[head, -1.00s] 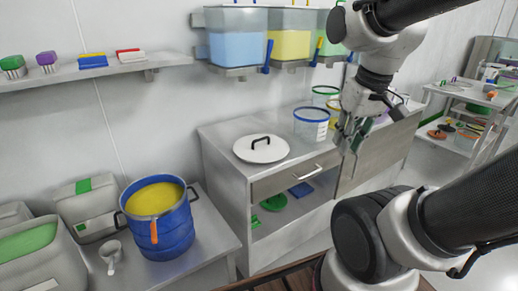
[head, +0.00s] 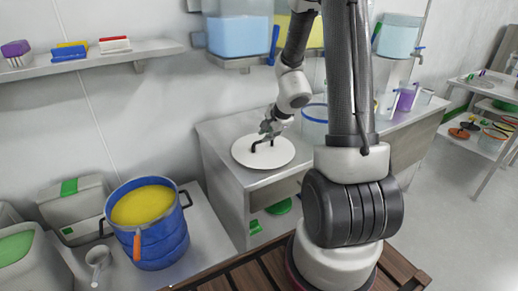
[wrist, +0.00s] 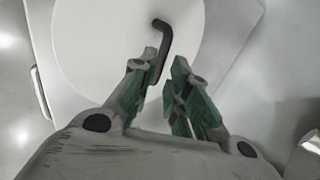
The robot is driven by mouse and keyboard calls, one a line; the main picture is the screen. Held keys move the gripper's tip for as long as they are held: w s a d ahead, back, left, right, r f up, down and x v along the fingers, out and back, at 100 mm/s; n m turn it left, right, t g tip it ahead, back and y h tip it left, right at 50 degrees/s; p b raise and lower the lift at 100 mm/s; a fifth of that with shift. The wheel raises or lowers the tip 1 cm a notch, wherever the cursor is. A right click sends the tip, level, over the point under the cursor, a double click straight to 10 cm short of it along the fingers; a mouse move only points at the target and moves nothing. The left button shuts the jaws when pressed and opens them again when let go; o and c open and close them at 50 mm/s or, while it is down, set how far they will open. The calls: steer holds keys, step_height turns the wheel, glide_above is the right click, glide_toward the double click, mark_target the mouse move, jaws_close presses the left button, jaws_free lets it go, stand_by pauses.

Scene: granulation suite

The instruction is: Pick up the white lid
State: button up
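The white lid (head: 265,160) is a flat round disc with a black bar handle (wrist: 162,30). It lies flat on the grey cabinet top in the head view, and its white face (wrist: 95,45) fills much of the wrist view. My gripper (head: 268,132) is over the lid at its handle. In the wrist view my gripper (wrist: 167,62) is open, with green-padded fingers apart. The near end of the handle reaches between the fingertips, close to the left one. I cannot tell whether a finger touches it.
A blue drum (head: 160,245) of yellow material stands on a lower bench at left. A blue-rimmed clear container (head: 314,120) stands on the cabinet right of the lid, partly behind my arm. A wall shelf (head: 100,60) and hanging tanks (head: 238,38) are above.

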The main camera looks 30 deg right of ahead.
mark_target(263, 146)
steer(key=x, duration=0.7)
steer(key=shift+d+r, duration=0.1)
jaws_close()
